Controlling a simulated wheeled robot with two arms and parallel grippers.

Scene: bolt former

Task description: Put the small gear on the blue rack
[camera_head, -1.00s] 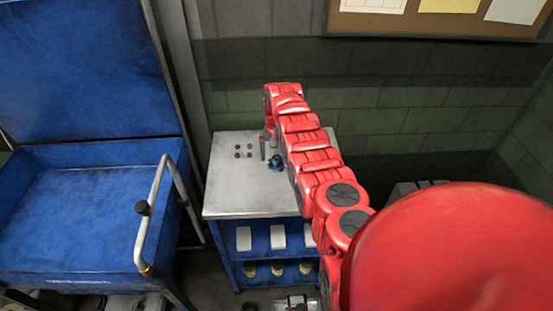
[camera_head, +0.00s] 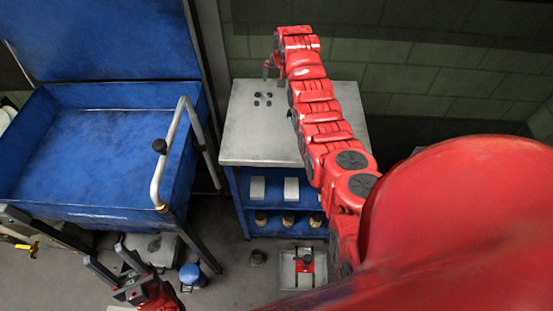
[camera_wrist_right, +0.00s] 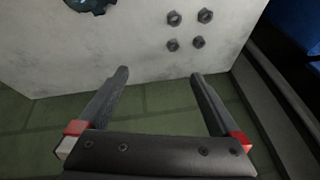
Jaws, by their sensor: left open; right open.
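A teal toothed piece, perhaps the small gear (camera_wrist_right: 90,4), lies on the grey tabletop, cut off by the top edge of the right wrist view. In the head view my right arm mostly hides it. My right gripper (camera_wrist_right: 160,75) is open and empty, its fingers pointing towards the tabletop edge, apart from the gear; it also shows small in the head view (camera_head: 268,68) at the table's far side. My left gripper (camera_head: 105,255) is open and empty at the lower left. A blue shelf unit (camera_head: 238,196) stands under the grey top; I cannot tell if it is the rack.
Several dark nuts (camera_head: 262,98) stand on the grey tabletop (camera_head: 250,135). A large blue cart (camera_head: 100,150) with a metal handle (camera_head: 170,150) stands left. A blue-topped item (camera_head: 192,275) and a grey tray (camera_head: 303,268) are on the floor.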

